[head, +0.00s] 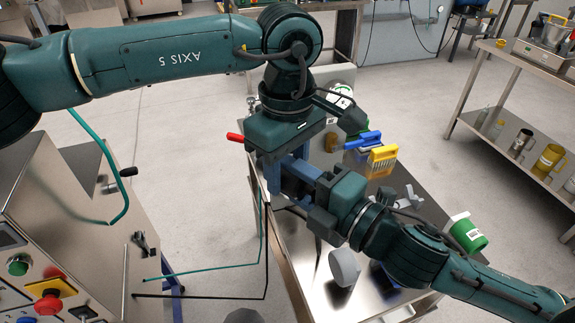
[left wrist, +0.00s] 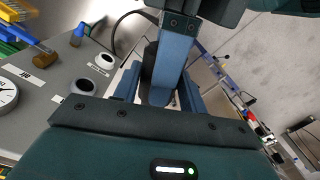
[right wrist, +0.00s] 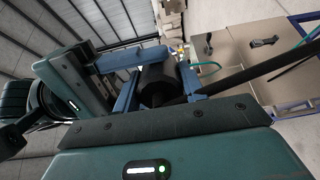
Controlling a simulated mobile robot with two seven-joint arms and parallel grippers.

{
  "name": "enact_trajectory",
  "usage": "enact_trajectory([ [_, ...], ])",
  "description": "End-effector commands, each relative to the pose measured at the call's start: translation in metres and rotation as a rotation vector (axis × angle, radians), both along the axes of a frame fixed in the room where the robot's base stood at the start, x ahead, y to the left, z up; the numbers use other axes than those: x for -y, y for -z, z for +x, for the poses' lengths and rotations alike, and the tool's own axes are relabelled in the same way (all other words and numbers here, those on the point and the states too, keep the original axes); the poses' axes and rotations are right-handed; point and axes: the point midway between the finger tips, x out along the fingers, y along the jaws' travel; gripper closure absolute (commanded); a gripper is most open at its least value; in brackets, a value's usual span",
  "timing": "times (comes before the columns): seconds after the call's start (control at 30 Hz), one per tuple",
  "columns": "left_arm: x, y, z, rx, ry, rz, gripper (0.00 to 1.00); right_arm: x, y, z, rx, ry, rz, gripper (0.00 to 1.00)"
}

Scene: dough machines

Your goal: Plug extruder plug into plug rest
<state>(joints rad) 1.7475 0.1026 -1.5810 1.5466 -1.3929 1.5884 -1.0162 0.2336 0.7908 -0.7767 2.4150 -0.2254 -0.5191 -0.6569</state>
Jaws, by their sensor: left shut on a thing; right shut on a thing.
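The extruder plug shows as a black cylinder (right wrist: 158,84) between the blue fingers of my right gripper (right wrist: 160,90) in the right wrist view. In the head view my right gripper (head: 292,183) meets my left gripper (head: 280,165) above the metal table's left edge, and the arms hide most of the plug. Both grippers are shut on it. In the left wrist view a dark part of the plug (left wrist: 149,62) shows between the fingers of my left gripper (left wrist: 160,95), partly behind a blue finger. A black cable (head: 266,245) hangs below the grippers. I cannot make out the plug rest.
The steel machine (head: 95,240) with a red button stands at left. A shelf (head: 500,110) stands at right. Floor between is clear.

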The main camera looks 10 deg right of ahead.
Motion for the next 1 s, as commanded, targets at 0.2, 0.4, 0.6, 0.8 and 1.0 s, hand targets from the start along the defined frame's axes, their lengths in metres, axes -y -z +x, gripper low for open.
enact_trajectory([
  [0.2,0.002,-0.0016,0.0007,0.004,0.001,-0.008,0.85,-0.0024,-0.0009,-0.0025,0.0,-0.01,0.005,0.5],
  [0.4,0.0015,-0.0012,0.0006,0.004,0.001,-0.006,0.85,-0.0018,-0.0005,-0.0019,0.0,-0.007,0.004,0.34],
  [0.6,0.0012,-0.001,0.0004,0.003,0.001,-0.005,0.85,-0.0014,-0.0003,-0.0016,-0.001,-0.006,0.003,0.33],
  [0.8,0.0011,-0.001,0.0004,0.002,0.001,-0.005,0.85,-0.0013,-0.0002,-0.0014,-0.001,-0.005,0.003,0.33],
  [1.0,0.0012,-0.0009,0.0003,0.002,0.001,-0.005,0.85,-0.0012,-0.0002,-0.0014,-0.001,-0.005,0.002,0.33],
])
